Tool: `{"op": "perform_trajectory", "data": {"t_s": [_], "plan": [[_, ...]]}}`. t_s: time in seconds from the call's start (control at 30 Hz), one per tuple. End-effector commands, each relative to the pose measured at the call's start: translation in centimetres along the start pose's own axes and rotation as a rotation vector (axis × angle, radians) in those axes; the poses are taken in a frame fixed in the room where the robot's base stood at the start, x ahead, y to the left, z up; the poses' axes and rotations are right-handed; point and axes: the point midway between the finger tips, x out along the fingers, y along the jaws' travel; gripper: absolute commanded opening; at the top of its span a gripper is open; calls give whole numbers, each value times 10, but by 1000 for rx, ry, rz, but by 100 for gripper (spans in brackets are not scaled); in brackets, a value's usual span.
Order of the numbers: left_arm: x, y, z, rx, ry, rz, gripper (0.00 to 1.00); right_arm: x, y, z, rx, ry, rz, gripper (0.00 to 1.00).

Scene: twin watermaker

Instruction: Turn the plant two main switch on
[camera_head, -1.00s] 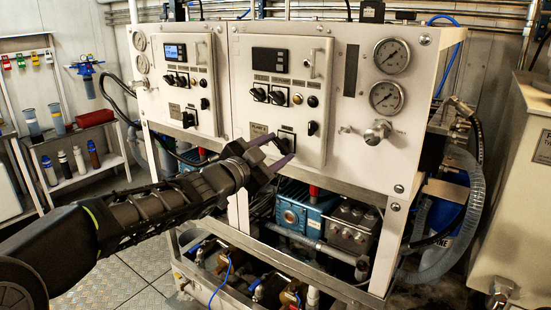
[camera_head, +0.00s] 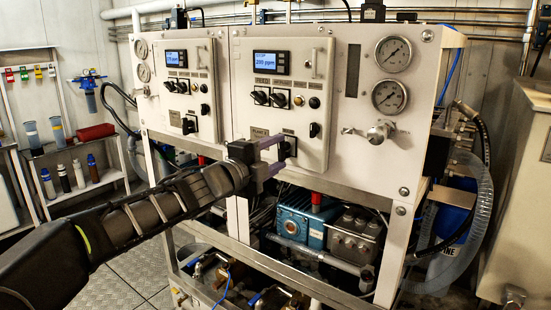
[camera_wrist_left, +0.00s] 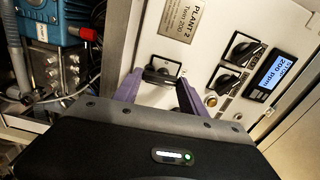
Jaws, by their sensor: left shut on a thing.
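The plant two main switch (camera_head: 290,146) is a black rotary knob low on the right-hand control box, beside the PLANT 2 label (camera_head: 259,132). In the left wrist view the switch (camera_wrist_left: 162,74) sits between purple fingers, its handle lying roughly across the gap. My left gripper (camera_head: 284,151) reaches it from the left and is shut on it; the gripper also shows in the wrist view (camera_wrist_left: 160,82). The plant two display (camera_head: 270,63) is lit blue and reads about 200 ppm in the wrist view (camera_wrist_left: 270,75). My right gripper is out of view.
Other black knobs (camera_head: 270,97) sit above the switch on the same box. The plant one box (camera_head: 189,88) stands to the left with its display lit. Gauges (camera_head: 389,97) and a valve (camera_head: 380,131) are on the right. A blue pump (camera_head: 303,216) and pipes lie below.

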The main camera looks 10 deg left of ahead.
Motion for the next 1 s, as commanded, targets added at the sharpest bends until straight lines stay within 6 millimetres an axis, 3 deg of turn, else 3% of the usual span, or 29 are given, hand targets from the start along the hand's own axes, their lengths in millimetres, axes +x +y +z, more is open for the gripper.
{"op": "perform_trajectory", "data": {"t_s": [0.67, 0.7, 0.93, 1.0], "plan": [[0, 1, 0, 86, 1, 2, 9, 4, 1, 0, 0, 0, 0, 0], [0, 1, 0, 86, 1, 2, 52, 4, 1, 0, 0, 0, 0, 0], [0, 1, 0, 84, 1, 1, 71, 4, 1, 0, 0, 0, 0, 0], [0, 1, 0, 83, 0, 1, 71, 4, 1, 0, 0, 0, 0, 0]]}}
